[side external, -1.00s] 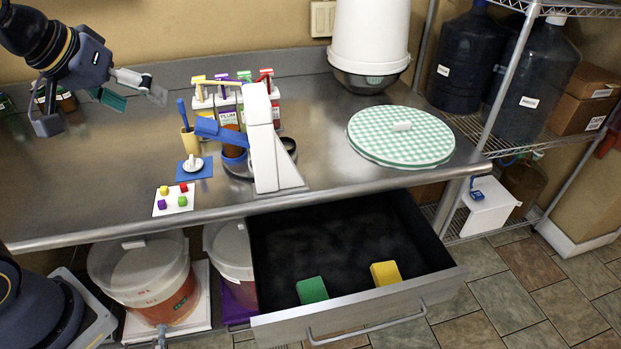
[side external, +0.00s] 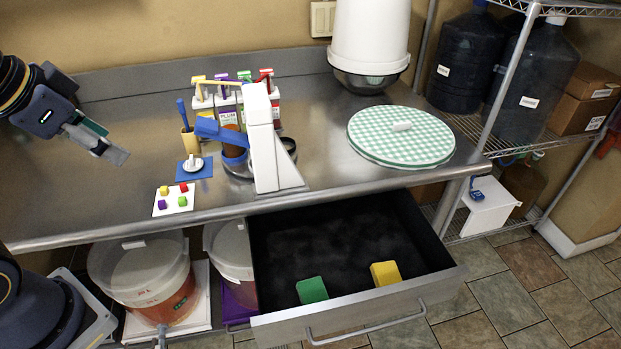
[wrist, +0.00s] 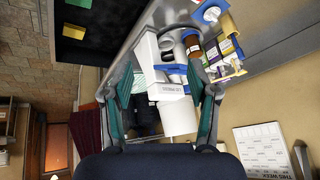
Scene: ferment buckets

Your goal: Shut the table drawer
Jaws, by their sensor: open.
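The table drawer (side external: 350,318) is pulled well out from under the right part of the steel table. Its front carries a bar handle (side external: 366,328). Inside, near the front, lie a green block (side external: 312,290) and a yellow block (side external: 385,273). In the wrist view the drawer's dark inside (wrist: 88,28) shows at the upper left. My gripper (side external: 112,142) is above the left end of the table, far from the drawer. In the wrist view its two fingers (wrist: 161,112) are spread, with nothing between them touching.
A white press with a blue lever (side external: 265,145) and a bottle rack (side external: 235,100) stand mid-table. A checkered round lid (side external: 400,136) lies at the right. Buckets (side external: 148,280) stand below, left of the drawer. A wire shelf (side external: 520,125) stands right. Floor before the drawer looks clear.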

